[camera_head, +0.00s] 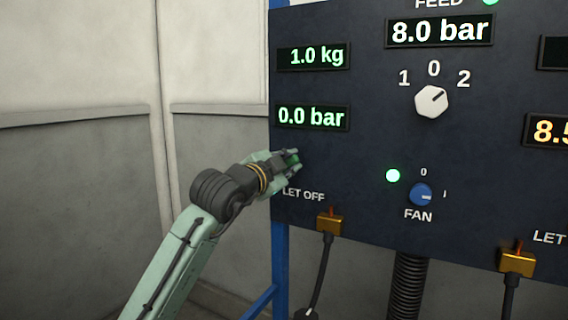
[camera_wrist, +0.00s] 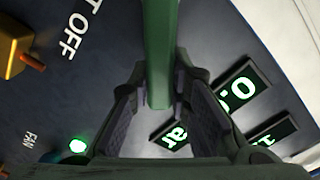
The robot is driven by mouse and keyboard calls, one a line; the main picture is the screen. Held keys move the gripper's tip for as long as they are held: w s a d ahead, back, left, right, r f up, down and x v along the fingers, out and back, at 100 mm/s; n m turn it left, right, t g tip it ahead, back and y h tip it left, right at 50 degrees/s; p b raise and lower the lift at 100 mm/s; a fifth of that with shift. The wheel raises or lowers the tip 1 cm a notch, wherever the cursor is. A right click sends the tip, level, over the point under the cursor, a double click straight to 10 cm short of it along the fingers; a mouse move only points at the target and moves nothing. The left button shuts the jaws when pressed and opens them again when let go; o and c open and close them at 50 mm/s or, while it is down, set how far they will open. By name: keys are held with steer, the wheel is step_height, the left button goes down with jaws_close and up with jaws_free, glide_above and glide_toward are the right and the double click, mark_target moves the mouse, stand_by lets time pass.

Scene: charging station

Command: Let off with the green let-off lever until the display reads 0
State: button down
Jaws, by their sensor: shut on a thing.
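The green let-off lever shows as a long green bar (camera_wrist: 160,50) between my gripper's fingers in the wrist view. In the head view only a small green bit of it (camera_head: 294,159) shows at the fingertips. My gripper (camera_head: 290,160) is shut on the lever, close in front of the panel, above the LET OFF label. The display (camera_head: 313,117) just above my gripper reads 0.0 bar in green. It also shows turned and partly hidden in the wrist view (camera_wrist: 243,88). The lever's pivot is hidden.
The dark panel (camera_head: 350,160) carries a 1.0 kg display (camera_head: 313,56), an 8.0 bar feed display (camera_head: 440,30), a white selector knob (camera_head: 431,101), a blue fan knob (camera_head: 421,194) and a lit green lamp (camera_head: 393,176). A brass fitting (camera_head: 329,223) with a hose sits below right of my gripper.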

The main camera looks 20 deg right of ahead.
mark_target(305, 175)
steer(key=m, duration=0.1)
steer(key=f+m+b, duration=0.1)
steer(key=m, duration=0.1)
steer(key=s+f+m, duration=0.1)
steer(key=shift+d+f+b, duration=0.25)
steer(key=shift+d+b, duration=0.1)
steer(key=shift+b, duration=0.05)
steer(key=shift+s+d+f+m+b, duration=0.1)
steer(key=shift+f+m+b, duration=0.3)
steer(key=shift+m, duration=0.55)
steer(key=shift+f+m+b, duration=0.25)
steer(key=shift+f+m, duration=0.2)
steer(key=shift+m, duration=0.5)
steer(key=c, duration=1.5)
jaws_free()
steer(key=v, duration=1.2)
steer(key=shift+s, duration=0.1)
